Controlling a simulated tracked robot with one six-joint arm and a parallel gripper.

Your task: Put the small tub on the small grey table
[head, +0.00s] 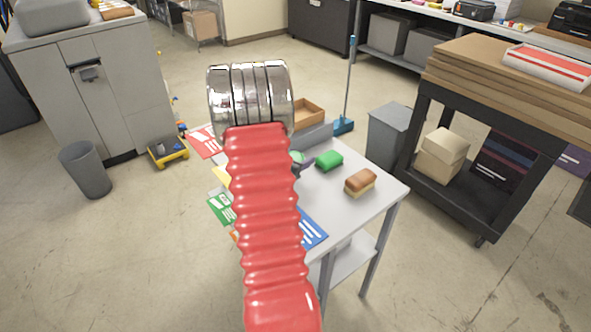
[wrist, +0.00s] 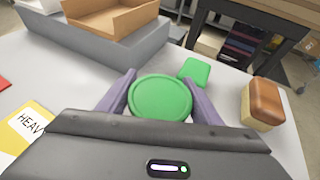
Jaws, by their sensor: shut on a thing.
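The small tub shows in the wrist view as a round green lid (wrist: 160,98) between the two purple fingers of my gripper (wrist: 160,80). My gripper is shut on it. In the head view my red arm hides most of the tub, and only a bit of green (head: 297,156) shows beside the fingers (head: 303,166). The small grey table (head: 345,213) is under my gripper, with a pale top that also shows in the wrist view (wrist: 228,93). The tub is over this top; I cannot tell whether it touches it.
A green block (head: 329,160) and a brown-and-cream sponge-like block (head: 360,182) lie on the tabletop to the right. A grey box (wrist: 95,45) with an open cardboard tray (wrist: 112,18) stands at the back. Coloured cards (head: 313,233) lie along the left and front edges.

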